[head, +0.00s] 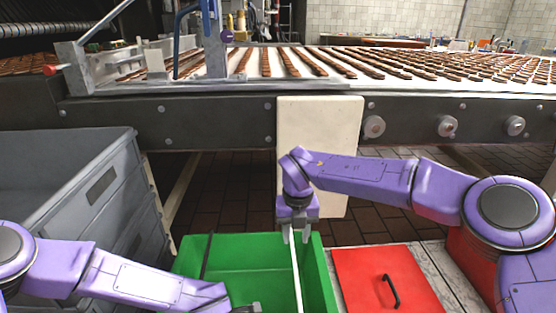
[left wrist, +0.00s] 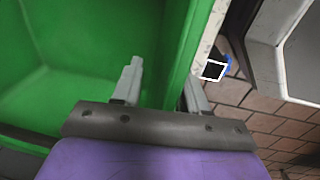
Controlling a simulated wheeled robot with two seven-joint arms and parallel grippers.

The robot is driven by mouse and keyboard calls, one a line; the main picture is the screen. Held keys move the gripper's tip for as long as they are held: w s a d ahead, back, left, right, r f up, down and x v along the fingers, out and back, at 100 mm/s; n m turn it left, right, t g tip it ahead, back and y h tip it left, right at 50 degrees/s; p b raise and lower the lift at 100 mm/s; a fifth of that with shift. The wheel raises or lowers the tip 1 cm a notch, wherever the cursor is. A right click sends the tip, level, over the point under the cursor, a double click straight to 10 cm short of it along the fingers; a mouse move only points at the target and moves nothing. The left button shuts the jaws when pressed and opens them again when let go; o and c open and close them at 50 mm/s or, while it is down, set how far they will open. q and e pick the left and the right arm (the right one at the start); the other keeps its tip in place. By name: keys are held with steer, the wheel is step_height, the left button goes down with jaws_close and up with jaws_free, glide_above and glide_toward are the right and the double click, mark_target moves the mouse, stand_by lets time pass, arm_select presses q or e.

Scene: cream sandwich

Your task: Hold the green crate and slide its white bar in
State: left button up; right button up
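The green crate (head: 235,252) stands at the bottom centre of the head view, open at the top. The thin white bar (head: 296,275) runs front to back along its right part; its near end is cut off by the picture edge. My right gripper (head: 295,236) points down over the bar's far end. Its fingers are spread, one on each side, with gaps visible. My left gripper (head: 248,308) is at the crate's near side, partly cut off. In the left wrist view, its parted fingers (left wrist: 163,88) straddle the crate wall (left wrist: 178,75), with a gap on the inner side.
A red box lid (head: 375,280) with a black handle lies right of the crate. A grey bin (head: 80,190) stands at the left. A conveyor (head: 220,120) with chocolate bars crosses behind, and a cream panel (head: 335,125) hangs in front of it.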

arm_select(q)
step_height(320, 180, up, 9)
steer(key=s+p, duration=0.1)
steer(key=p, duration=0.8)
steer(key=shift+p, duration=0.4)
steer(key=o, duration=0.6)
